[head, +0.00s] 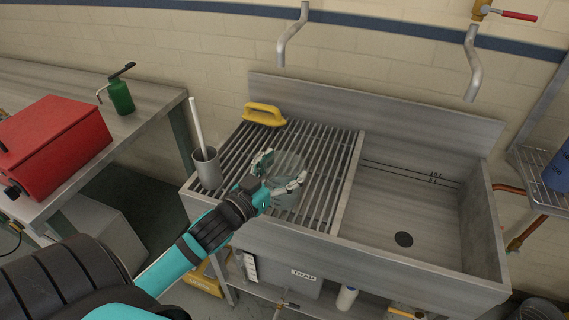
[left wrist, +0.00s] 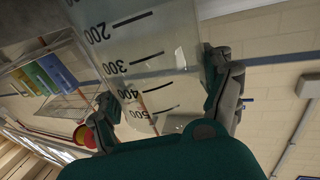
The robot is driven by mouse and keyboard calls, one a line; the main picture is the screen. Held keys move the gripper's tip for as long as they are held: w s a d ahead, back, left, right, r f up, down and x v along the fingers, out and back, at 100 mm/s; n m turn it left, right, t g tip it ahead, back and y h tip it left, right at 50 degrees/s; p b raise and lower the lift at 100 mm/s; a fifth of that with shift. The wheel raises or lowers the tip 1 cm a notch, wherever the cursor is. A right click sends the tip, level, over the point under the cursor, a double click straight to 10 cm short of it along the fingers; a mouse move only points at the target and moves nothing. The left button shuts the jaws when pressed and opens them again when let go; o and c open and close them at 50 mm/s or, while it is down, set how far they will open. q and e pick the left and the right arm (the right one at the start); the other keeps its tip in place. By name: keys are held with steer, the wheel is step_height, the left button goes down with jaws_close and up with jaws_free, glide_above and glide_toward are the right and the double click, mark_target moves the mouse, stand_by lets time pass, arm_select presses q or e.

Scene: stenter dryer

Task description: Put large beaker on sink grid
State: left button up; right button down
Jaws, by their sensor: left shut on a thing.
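The large beaker (head: 288,163) is clear glass and hard to make out against the bars in the head view. My left gripper (head: 282,171) is shut on it, with one finger on each side. In the left wrist view the beaker (left wrist: 130,50) shows black marks from 200 to 500 between the fingers (left wrist: 165,105). The sink grid (head: 335,165) is a set of metal bars over the left part of the sink. The beaker is over the grid's middle; whether its base touches the bars I cannot tell. My right gripper is not in view.
A yellow brush (head: 264,114) lies at the grid's back left. A grey cup (head: 207,169) with a white handle stands at its left edge. The open basin (head: 405,205) is on the right. Taps (head: 292,35) hang above. The grid's right side is clear.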

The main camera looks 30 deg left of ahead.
mark_target(284, 169)
arm_select(q)
steer(key=w, duration=0.1)
steer(key=w+a, duration=0.2)
steer(key=shift+w+f, duration=0.15)
steer(key=shift+w, duration=0.2)
steer(key=shift+w+f, duration=0.1)
steer(key=shift+f, duration=0.1)
steer(key=shift+f+p, duration=0.35)
steer(key=shift+f, duration=1.25)
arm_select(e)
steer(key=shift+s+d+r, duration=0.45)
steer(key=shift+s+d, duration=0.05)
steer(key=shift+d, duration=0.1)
arm_select(q)
steer(key=o, duration=1.6)
steer(key=shift+f, duration=0.15)
steer(key=s, duration=0.4)
steer(key=s+b, duration=0.1)
steer(key=s, duration=0.3)
steer(key=s+a, duration=0.1)
steer(key=s, duration=0.3)
steer(key=shift+s+b, duration=0.1)
steer(key=shift+b, duration=0.3)
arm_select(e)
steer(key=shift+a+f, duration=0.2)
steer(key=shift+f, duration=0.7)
